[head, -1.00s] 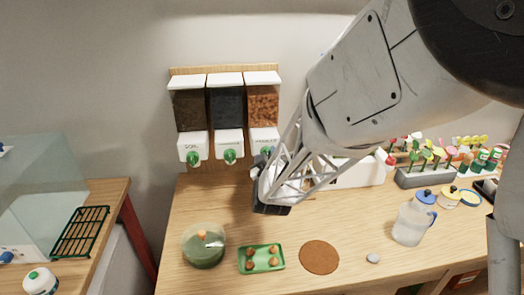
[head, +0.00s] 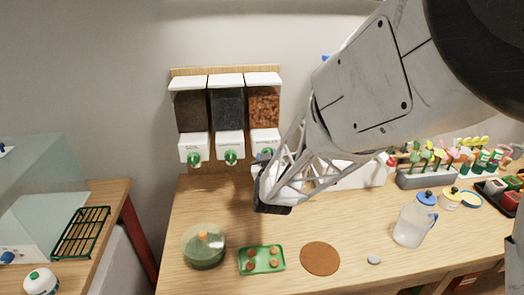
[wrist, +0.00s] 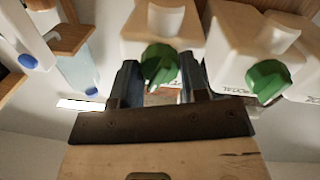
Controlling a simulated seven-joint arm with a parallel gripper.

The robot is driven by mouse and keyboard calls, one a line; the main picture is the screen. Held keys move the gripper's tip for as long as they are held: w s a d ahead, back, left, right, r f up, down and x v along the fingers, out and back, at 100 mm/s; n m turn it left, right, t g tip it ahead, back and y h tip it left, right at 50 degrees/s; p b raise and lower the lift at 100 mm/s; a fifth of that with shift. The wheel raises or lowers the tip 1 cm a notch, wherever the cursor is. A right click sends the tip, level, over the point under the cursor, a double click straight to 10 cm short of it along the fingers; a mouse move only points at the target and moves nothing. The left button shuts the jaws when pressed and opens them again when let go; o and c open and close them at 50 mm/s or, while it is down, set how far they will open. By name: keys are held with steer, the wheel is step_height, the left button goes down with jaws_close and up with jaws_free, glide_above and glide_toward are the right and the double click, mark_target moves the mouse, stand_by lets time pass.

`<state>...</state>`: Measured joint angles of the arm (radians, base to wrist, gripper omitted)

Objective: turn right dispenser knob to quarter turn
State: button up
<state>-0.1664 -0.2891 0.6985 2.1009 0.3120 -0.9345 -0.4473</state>
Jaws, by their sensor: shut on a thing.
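The right dispenser (head: 264,105) holds orange-brown chunks and is the rightmost of three on a wooden wall board. Its green knob (wrist: 160,62) sits on the white front, between the two fingers of my gripper (wrist: 158,78) in the wrist view. The knob's ridge looks slanted there. My gripper (head: 264,160) is shut on this knob; in the head view it comes from below and right and largely hides the knob. The middle dispenser's green knob (head: 231,157) and the left dispenser's green knob (head: 194,159) are free.
The middle knob (wrist: 268,80) is close beside my gripper in the wrist view. The table's middle is mostly clear.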

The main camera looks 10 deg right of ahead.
steer(key=m, duration=0.6)
steer(key=m+y, duration=0.1)
steer(key=m, duration=0.6)
steer(key=shift+r+g+y, duration=0.1)
steer(key=shift+g+y, duration=0.2)
stand_by(0.3)
steer(key=o, duration=0.9)
steer(key=shift+s, duration=0.1)
steer(key=shift+s+r, duration=0.2)
steer(key=shift+s, duration=1.7)
steer(key=shift+s+r, duration=0.15)
steer(key=shift+s, duration=1.7)
